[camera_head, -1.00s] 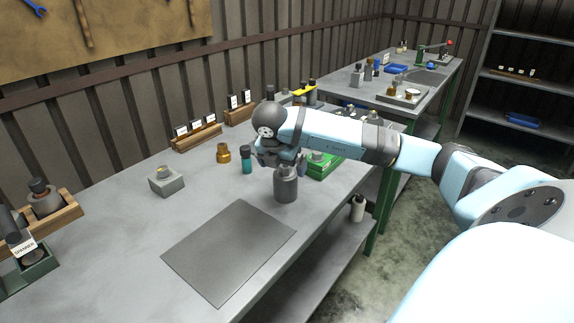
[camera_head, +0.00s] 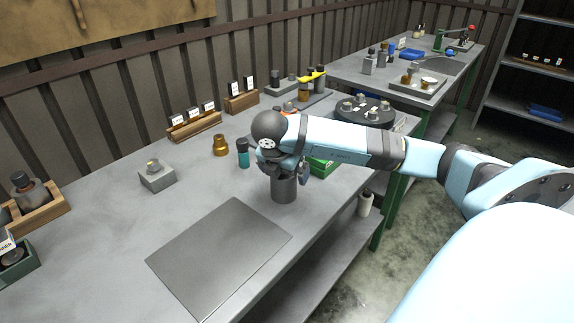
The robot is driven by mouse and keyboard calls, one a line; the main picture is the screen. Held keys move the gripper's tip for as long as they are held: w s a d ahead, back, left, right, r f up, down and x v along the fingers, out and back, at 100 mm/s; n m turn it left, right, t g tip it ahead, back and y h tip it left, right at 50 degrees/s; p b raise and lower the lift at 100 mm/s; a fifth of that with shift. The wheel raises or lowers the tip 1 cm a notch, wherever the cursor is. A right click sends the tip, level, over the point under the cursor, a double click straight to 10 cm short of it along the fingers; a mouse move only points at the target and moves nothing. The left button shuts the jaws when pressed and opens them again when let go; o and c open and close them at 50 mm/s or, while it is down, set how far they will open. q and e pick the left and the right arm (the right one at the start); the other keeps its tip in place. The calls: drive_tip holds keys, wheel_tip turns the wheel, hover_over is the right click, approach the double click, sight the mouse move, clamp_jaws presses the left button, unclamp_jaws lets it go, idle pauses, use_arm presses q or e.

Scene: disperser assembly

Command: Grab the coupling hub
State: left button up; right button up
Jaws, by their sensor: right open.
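A dark grey metal cylinder (camera_head: 284,191), which looks like the coupling hub, stands upright on the workbench (camera_head: 110,230), just behind the dark square mat. My right gripper (camera_head: 287,174) points down over it, with its fingers open at the top of the cylinder. The gripper and wrist hide the cylinder's narrower upper part. I cannot tell whether the fingers touch it. My left gripper is not in view.
A teal-and-black bottle (camera_head: 243,154) and a brass fitting (camera_head: 220,146) stand left of the gripper. A green box (camera_head: 321,167) is close on the right. A grey block (camera_head: 157,176) sits further left. The square mat (camera_head: 220,258) in front is bare.

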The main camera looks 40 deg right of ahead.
idle(0.3)
drive_tip(key=c, duration=1.4)
drive_tip(key=shift+c, duration=1.1)
drive_tip(key=shift+d+r, duration=0.1)
